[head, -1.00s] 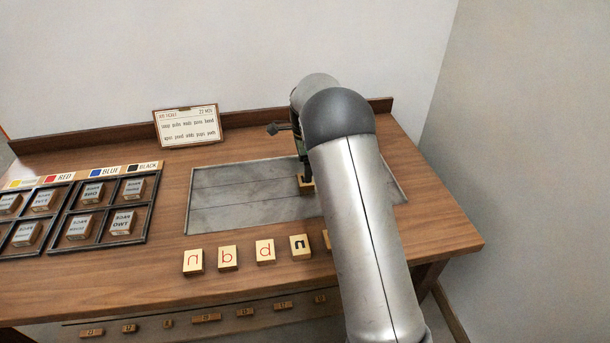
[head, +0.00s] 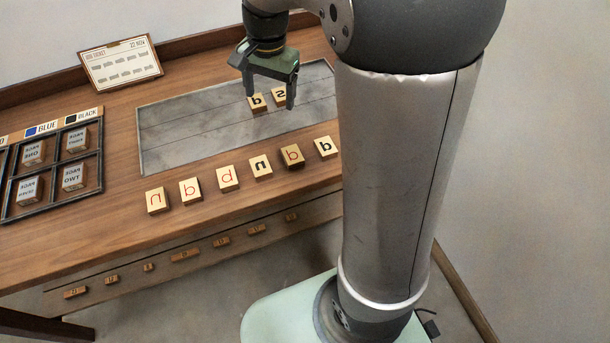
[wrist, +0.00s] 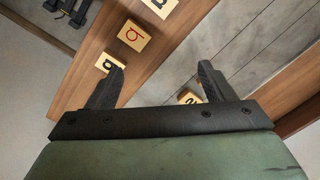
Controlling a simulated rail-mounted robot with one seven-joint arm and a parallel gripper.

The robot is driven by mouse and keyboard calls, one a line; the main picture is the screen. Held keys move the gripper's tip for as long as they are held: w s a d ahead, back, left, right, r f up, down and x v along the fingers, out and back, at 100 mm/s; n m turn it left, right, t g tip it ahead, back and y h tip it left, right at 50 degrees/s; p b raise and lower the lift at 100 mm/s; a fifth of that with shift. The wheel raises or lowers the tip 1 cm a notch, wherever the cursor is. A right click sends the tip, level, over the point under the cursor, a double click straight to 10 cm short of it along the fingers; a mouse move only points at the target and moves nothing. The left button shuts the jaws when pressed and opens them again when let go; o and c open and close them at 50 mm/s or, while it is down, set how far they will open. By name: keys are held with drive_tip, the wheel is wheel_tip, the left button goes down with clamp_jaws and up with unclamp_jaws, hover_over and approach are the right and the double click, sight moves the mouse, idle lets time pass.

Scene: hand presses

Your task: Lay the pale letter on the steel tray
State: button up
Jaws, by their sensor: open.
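Letter blocks lie in a row along the front of the table: red-lettered ones such as the leftmost (head: 157,200), a black "n" block (head: 261,166), a darker tan block (head: 293,155) and a black-lettered block (head: 325,147). I cannot tell which is the pale letter. Two pale blocks, one black-lettered (head: 258,102) and one reading like "s" (head: 280,97), lie side by side on the steel tray (head: 180,130). My gripper (head: 268,97) is open and empty above them. In the wrist view, the "s" block (wrist: 188,97) shows beside one finger of my gripper (wrist: 160,80).
A compartment rack (head: 45,208) with labelled blocks stands at the left. A job ticket card (head: 120,63) leans at the back. The left part of the tray is bare.

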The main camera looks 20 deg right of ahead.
drive_tip(key=s+f+n, duration=0.2)
drive_tip(key=s+n, duration=0.2)
drive_tip(key=s, duration=0.6)
drive_tip(key=s+f+n, duration=0.2)
drive_tip(key=s+n, duration=0.3)
drive_tip(key=s, duration=0.6)
drive_tip(key=shift+s+a+f, duration=0.15)
drive_tip(key=shift+a+f, duration=0.05)
drive_tip(key=shift+a, duration=0.1)
